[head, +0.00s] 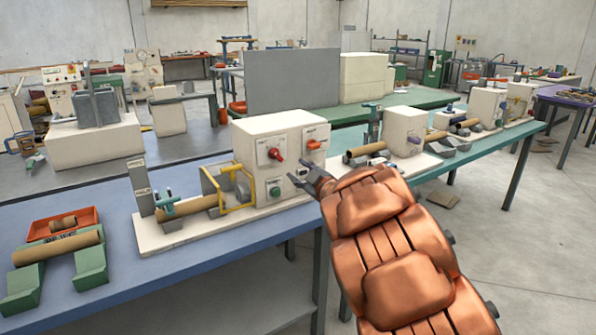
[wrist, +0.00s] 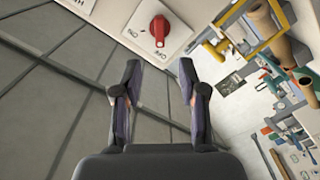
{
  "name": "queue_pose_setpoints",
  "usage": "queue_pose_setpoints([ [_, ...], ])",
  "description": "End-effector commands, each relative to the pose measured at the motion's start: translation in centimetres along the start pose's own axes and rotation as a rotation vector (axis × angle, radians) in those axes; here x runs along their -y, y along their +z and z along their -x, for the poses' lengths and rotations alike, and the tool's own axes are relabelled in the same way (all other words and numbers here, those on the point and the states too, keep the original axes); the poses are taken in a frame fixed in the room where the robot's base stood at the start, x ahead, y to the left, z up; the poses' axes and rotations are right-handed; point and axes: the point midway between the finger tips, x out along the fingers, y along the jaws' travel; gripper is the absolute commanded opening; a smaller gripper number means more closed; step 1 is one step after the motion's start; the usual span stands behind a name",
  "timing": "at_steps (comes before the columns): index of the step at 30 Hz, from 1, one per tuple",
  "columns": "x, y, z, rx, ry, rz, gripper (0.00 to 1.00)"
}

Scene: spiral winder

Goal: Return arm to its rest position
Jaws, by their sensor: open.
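My gripper (head: 308,180) is open and empty at the end of my copper-coloured arm, close to the front right side of the winder's white control box (head: 250,145). In the wrist view, the two dark fingers (wrist: 160,85) are spread with nothing between them. A red rotary switch (wrist: 159,26) on the white panel is just beyond the fingertips; the gripper appears apart from it. The yellow guard frame (head: 238,187) and a brown tube (head: 187,206) are left of the box.
The winder stands on a blue table (head: 190,258). A brown tube (head: 58,248) rests on green blocks (head: 90,265) beside an orange tray (head: 88,216). A teal table (head: 485,147) with more machines is behind and right of my arm. Grey floor is open at the right.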

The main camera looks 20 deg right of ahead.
Motion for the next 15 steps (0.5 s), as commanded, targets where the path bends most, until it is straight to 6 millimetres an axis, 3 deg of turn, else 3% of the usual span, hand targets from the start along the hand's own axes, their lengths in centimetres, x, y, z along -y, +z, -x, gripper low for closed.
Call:
queue_pose_setpoints([
  [12, 0.0, 0.0, 0.0, 0.000, 0.000, 0.000, 0.42],
  [15, -1.5, -0.1, 0.7, 0.054, 0.032, -0.005, 0.42],
])
